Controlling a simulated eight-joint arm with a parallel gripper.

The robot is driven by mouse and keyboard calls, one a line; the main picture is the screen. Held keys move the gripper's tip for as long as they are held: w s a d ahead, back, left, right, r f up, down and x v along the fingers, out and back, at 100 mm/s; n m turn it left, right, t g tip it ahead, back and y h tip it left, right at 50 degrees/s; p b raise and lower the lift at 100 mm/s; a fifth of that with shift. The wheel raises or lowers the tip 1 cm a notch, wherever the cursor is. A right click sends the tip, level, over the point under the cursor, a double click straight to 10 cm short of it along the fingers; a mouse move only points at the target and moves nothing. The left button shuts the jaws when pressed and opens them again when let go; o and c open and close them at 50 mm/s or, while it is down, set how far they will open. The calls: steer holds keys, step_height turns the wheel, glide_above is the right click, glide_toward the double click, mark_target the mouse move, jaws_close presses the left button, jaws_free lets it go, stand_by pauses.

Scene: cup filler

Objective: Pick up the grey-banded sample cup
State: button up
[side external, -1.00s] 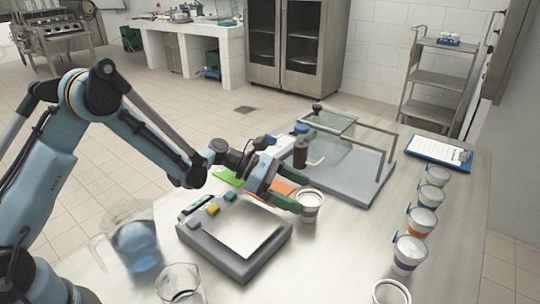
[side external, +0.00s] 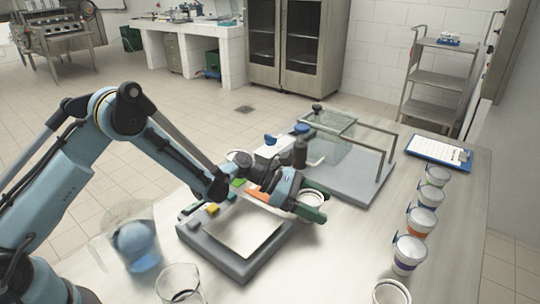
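A white cup (side external: 311,198) stands right of the grey scale-like device, near the middle of the table. Its rim shows, but its side and any band are mostly hidden by my gripper. My gripper (side external: 312,203) is at this cup, with one green finger along its near side and the other at its far side. I cannot tell whether the fingers press on the cup or stand a little apart from it. The cup looks upright and at table level.
Cups with green (side external: 436,176), orange (side external: 422,220) and purple (side external: 408,255) bands line the right side. Another cup (side external: 391,292) is cut off at the bottom. A blue-liquid jug (side external: 137,243), an empty glass (side external: 180,285), a grey device (side external: 240,262) and a clipboard (side external: 438,151) stand around.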

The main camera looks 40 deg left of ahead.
steer(key=c, duration=0.6)
